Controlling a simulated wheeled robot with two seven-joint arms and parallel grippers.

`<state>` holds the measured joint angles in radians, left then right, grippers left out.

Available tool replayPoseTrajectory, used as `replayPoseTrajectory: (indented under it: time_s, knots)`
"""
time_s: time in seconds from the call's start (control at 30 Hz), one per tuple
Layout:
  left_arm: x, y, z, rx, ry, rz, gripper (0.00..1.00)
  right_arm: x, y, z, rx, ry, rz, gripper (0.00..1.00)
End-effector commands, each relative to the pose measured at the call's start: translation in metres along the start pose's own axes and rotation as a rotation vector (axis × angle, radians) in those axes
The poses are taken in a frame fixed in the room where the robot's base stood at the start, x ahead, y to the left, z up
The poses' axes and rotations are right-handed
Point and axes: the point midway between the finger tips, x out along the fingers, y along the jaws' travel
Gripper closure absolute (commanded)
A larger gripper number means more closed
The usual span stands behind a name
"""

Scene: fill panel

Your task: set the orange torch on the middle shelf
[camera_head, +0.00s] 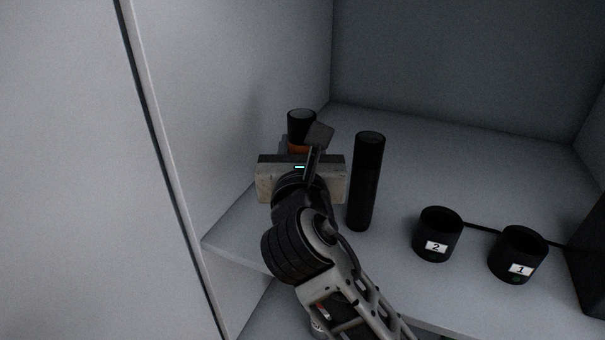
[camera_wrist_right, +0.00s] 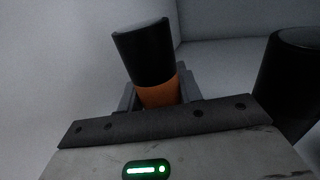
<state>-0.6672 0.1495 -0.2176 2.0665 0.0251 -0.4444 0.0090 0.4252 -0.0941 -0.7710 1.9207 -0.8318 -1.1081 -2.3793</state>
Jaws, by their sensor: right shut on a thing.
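The orange torch (camera_head: 299,149) has a black head and an orange body. It stands about upright at the left of the shelf (camera_head: 400,280), close to the left wall; its lower part is hidden behind my right gripper (camera_head: 300,147). In the right wrist view the torch (camera_wrist_right: 157,97) sits between the fingers of my right gripper (camera_wrist_right: 157,95), which is shut on its orange body. Whether its base touches the shelf is hidden. My left gripper is not in view.
A tall black cylinder (camera_head: 366,180) stands just right of my right gripper; it also shows in the right wrist view (camera_wrist_right: 288,85). Black cups marked 2 (camera_head: 437,232) and 1 (camera_head: 517,252) stand further right, near a dark block (camera_head: 588,262). The shelf's back is clear.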

Motion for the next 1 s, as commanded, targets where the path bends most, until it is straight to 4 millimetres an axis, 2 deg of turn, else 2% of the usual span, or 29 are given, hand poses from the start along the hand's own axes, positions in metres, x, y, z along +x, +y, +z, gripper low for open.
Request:
replayPoseTrajectory:
  time_s: [0.03,0.1,0.57,0.6,0.67,1.0]
  knots:
    - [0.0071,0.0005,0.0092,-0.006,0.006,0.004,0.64,-0.0001,0.0001,-0.0117,0.003,-0.005,0.0,1.0]
    - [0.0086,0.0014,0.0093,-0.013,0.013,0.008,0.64,-0.0001,0.0,-0.015,0.003,-0.006,0.0,1.0]
    - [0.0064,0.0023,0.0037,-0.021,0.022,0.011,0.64,0.0,-0.0002,-0.0161,0.0,-0.004,0.0,1.0]
    - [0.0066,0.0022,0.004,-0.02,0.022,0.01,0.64,0.0001,-0.0001,-0.0179,0.0,-0.001,0.0,0.59]
    - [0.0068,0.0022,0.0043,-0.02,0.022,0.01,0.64,0.0001,-0.0001,-0.0179,0.0,-0.001,0.0,0.43]
    - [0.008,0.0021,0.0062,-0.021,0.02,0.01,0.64,0.0,0.0001,-0.0148,0.002,-0.003,0.0,0.43]
